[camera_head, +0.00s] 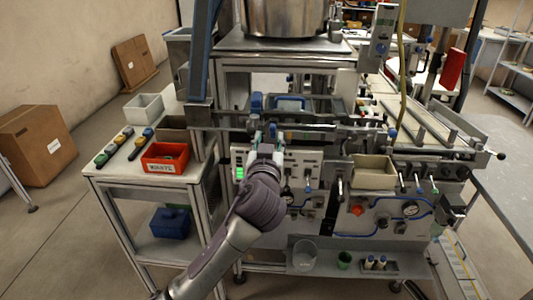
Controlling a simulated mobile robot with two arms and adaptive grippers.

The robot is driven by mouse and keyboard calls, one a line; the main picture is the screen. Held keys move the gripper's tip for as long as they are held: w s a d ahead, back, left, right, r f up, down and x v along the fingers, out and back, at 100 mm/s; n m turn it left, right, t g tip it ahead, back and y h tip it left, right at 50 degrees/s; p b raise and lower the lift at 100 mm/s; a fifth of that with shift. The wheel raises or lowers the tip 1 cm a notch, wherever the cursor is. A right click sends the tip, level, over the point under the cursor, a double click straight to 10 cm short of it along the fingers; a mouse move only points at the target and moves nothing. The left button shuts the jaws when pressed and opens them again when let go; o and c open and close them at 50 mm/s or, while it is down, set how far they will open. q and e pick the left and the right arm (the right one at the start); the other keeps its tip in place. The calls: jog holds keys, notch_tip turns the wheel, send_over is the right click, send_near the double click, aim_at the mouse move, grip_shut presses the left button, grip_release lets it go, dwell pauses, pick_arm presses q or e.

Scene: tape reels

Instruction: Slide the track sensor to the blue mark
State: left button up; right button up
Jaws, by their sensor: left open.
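My left arm comes up from the bottom, and my left gripper (264,138) is at the front of the machine, just below the horizontal rail (310,127). It is open; its fingers are small and partly hidden by its own wrist. A small blue part (257,102) stands at the rail above the gripper, but I cannot tell whether it is the track sensor. Whether the fingers touch anything is not clear. I cannot make out the blue mark. My right gripper is not in view.
A control panel with a lit green display (240,173) is beside my left wrist. A beige bin (373,172) is on the machine front at the right. A side cart at the left carries a red bin (165,158) and a white bin (144,108). Knobs and levers stick out along the front.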

pick_arm(q)
jog(key=s, duration=0.7)
notch_tip(320, 180, down, 26)
jog(key=w+a+m+g, duration=0.1)
jog(key=a+m+g, duration=0.15)
jog(key=g, duration=0.25)
jog(key=s+a+f+g, duration=0.2)
jog(key=s+f, duration=0.3)
jog(key=f, duration=0.6)
jog(key=s+a+f+g, duration=0.3)
jog(key=s+f, duration=0.2)
jog(key=f, duration=0.7)
jog(key=s+a+f+g, duration=0.2)
jog(key=s+a+f, duration=0.1)
jog(key=s+f, duration=0.55)
jog(key=s+a+f+g, duration=0.2)
jog(key=s+a+f, duration=0.1)
jog(key=s+f, duration=0.55)
jog(key=s+a+f+g, duration=0.1)
jog(key=s+f, duration=0.1)
jog(key=s, duration=0.6)
jog(key=s+a+f+g, duration=0.1)
jog(key=s+a+f, duration=0.1)
jog(key=s, duration=0.6)
jog(key=s+a+f+g, duration=0.1)
jog(key=s+a, duration=0.1)
jog(key=s, duration=0.6)
jog(key=shift+s+a+f, duration=0.25)
jog(key=shift+f, duration=0.15)
